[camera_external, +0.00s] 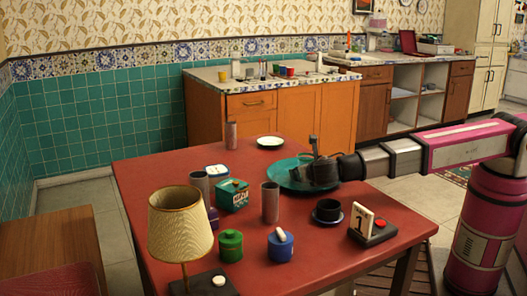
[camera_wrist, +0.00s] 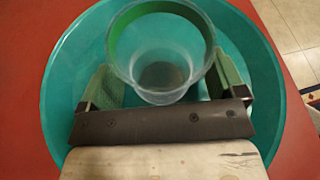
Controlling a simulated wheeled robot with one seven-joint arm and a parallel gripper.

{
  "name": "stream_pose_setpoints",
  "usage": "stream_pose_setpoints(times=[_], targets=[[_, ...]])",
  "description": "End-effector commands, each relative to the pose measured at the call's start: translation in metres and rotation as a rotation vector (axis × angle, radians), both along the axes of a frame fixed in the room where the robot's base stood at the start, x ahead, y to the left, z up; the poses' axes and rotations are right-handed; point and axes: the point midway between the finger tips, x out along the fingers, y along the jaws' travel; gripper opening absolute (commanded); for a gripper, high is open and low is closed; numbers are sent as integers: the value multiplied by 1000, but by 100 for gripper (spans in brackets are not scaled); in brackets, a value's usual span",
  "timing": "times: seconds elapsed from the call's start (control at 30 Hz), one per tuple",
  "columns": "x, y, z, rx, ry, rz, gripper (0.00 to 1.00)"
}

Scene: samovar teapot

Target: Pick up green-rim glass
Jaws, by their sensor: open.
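The green-rim glass (camera_wrist: 160,78) is clear with a green band around its rim. In the wrist view it stands over the teal plate (camera_wrist: 65,60), between the two green finger pads of my gripper (camera_wrist: 163,90). The fingers are open, one on each side of the glass; whether either pad touches it I cannot tell. In the external view my gripper (camera_external: 314,150) is low over the teal plate (camera_external: 292,181) near the table's right edge. The glass is hard to make out there, hidden by the gripper.
The back left of the table is clear.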

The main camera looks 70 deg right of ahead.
Motion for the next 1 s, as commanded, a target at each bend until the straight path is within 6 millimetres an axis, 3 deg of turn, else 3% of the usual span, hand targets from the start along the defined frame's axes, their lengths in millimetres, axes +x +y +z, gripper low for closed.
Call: stream_pose_setpoints(times=[0.07,0.2,0.23,0.67,1.0], targets=[[0,0,-1,2,4,-1,86],[0,0,-1,2,4,-1,41],[0,0,-1,2,4,-1,35],[0,0,3,1,2,0,35],[0,0,39,2,1,-2,35]])
